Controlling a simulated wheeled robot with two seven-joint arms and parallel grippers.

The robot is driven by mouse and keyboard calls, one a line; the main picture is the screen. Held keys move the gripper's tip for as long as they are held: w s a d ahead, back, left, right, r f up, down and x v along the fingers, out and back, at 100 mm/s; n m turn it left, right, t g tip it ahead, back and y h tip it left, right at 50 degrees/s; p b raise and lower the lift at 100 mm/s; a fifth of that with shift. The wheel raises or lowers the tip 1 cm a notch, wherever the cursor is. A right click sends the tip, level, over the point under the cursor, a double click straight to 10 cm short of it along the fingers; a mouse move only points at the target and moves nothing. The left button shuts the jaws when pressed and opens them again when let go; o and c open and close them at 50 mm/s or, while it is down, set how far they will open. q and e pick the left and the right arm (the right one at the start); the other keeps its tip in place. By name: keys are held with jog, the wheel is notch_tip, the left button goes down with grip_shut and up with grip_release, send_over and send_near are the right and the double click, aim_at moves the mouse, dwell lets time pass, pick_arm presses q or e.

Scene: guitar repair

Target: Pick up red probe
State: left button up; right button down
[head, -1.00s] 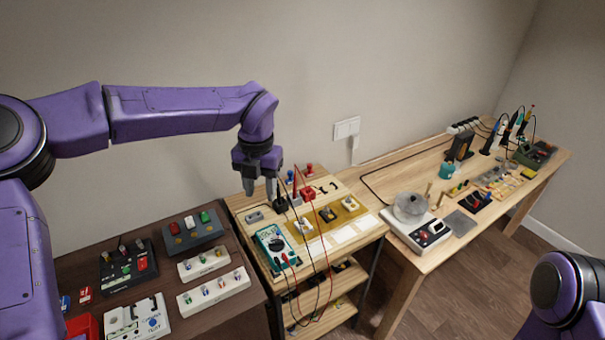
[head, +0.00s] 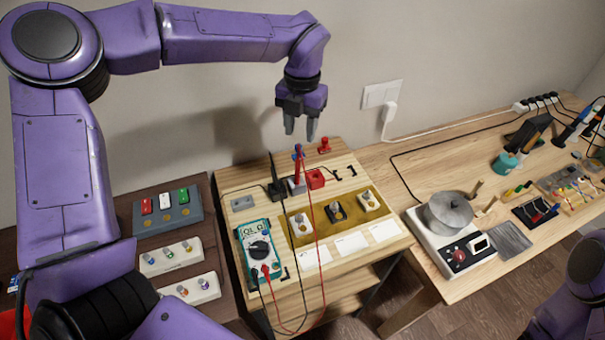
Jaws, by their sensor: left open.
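The red probe (head: 301,158) stands upright in a holder at the back of the small wooden stand, and its red lead runs down to the teal multimeter (head: 260,250). A black probe (head: 272,168) stands in a black holder just left of it. My left gripper (head: 300,130) is open, fingers pointing down, and appears just above the top of the red probe. I cannot tell whether the fingers reach around its tip. Only part of my right arm shows at the lower right; its gripper is out of view.
A red block (head: 316,179) and a small red post (head: 324,146) stand close to the red probe. A mustard mat (head: 352,216) with several switches lies in front. A dark bench with pedals is left; a workbench with a metal pot (head: 447,213) is right.

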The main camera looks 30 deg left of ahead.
aim_at(298, 160)
pick_arm(q)
jog(key=f, duration=0.9)
jog(key=a+f, duration=0.1)
jog(key=f, duration=0.3)
jog(key=shift+w+f+p, duration=0.1)
jog(key=shift+f+p, duration=0.15)
jog(key=shift+p, duration=0.1)
jog(key=shift+f, duration=0.4)
grip_shut()
pick_arm(e)
jog(key=shift+f, duration=0.3)
